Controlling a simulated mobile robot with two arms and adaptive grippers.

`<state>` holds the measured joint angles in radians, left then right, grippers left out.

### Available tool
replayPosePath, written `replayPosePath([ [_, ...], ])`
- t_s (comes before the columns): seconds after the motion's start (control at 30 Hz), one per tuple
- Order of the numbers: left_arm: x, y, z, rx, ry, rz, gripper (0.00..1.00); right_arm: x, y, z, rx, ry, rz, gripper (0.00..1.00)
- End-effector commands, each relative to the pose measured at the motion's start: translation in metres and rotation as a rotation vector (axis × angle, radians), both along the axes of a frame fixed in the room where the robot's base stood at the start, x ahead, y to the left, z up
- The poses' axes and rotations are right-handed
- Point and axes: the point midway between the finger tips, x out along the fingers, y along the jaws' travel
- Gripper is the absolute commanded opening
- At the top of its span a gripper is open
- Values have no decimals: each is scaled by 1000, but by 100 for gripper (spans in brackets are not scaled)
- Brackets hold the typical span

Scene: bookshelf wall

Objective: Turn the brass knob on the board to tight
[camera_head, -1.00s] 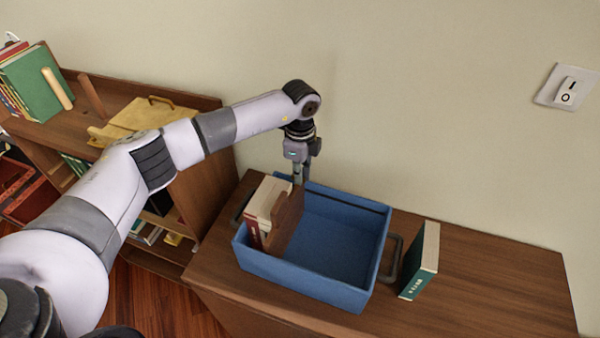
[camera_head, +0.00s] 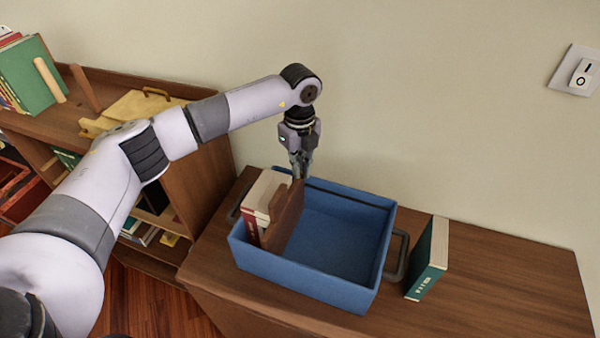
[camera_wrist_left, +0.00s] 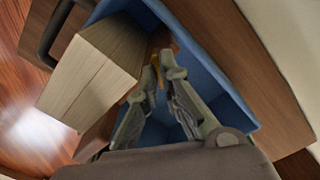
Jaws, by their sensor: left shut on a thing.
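The brown wooden board (camera_head: 289,218) stands upright in the blue bin (camera_head: 312,284), beside several pale-paged books (camera_head: 262,195). My left gripper (camera_head: 300,172) points down at the board's far end, by the bin's back wall. In the left wrist view, my left gripper (camera_wrist_left: 160,73) is shut on a small yellow piece, the brass knob (camera_wrist_left: 155,62). Most of the knob is hidden by the fingers there, and in the head view the gripper hides it. Any tight marking cannot be made out. My right gripper is not in view.
The bin's right part is empty. A green book (camera_head: 428,262) stands on the wooden cabinet (camera_head: 500,275), right of the bin's handle. A low shelf (camera_head: 205,165) with books stands left. A switch (camera_head: 578,72) is on the wall behind.

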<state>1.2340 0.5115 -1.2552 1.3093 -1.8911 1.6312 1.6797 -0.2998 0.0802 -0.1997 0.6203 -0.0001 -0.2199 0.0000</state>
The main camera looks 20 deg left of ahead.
Motion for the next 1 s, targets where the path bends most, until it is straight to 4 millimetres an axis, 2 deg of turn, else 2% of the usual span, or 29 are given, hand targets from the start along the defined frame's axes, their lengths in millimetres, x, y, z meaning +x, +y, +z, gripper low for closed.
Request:
replayPosePath([
  [0.03,1,0,-3,-2,-6,-45,0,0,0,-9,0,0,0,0],
  [0.5,0,2,-2,0,-5,-491,0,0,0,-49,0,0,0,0],
  [1.0,-1,3,0,-1,-5,-890,0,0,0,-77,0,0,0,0],
])
